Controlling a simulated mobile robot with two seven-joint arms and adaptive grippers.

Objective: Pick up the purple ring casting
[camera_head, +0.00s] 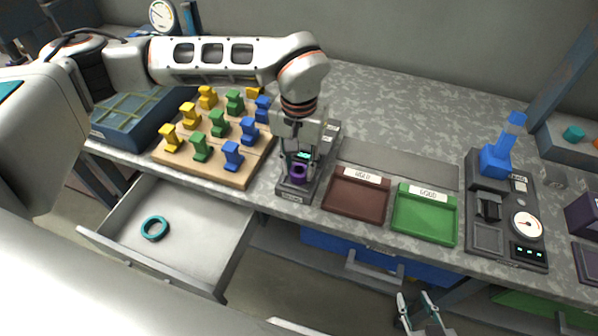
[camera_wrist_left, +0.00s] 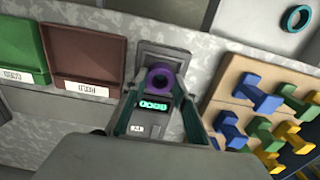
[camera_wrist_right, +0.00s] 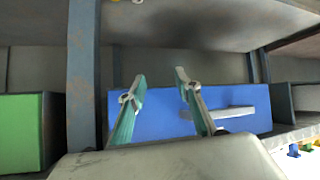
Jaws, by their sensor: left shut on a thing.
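The purple ring casting (camera_head: 298,174) is at the front of a grey device with a lit green display, on the bench. It also shows in the left wrist view (camera_wrist_left: 160,77), above the display, between my left fingers. My left gripper (camera_head: 299,168) points down over this device and is shut on the purple ring. Whether the ring touches the device cannot be told. My right gripper (camera_wrist_right: 159,78) is open and empty, low in front of the bench by a blue drawer. It also shows at the bottom of the head view (camera_head: 424,300).
A wooden board (camera_head: 217,174) with yellow, green and blue pieces stands left of the device. A brown tray (camera_head: 356,200) and a green tray (camera_head: 425,215) are to its right. An open drawer (camera_head: 195,215) holds a teal ring (camera_head: 154,228). A gauge station (camera_head: 507,215) stands further right.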

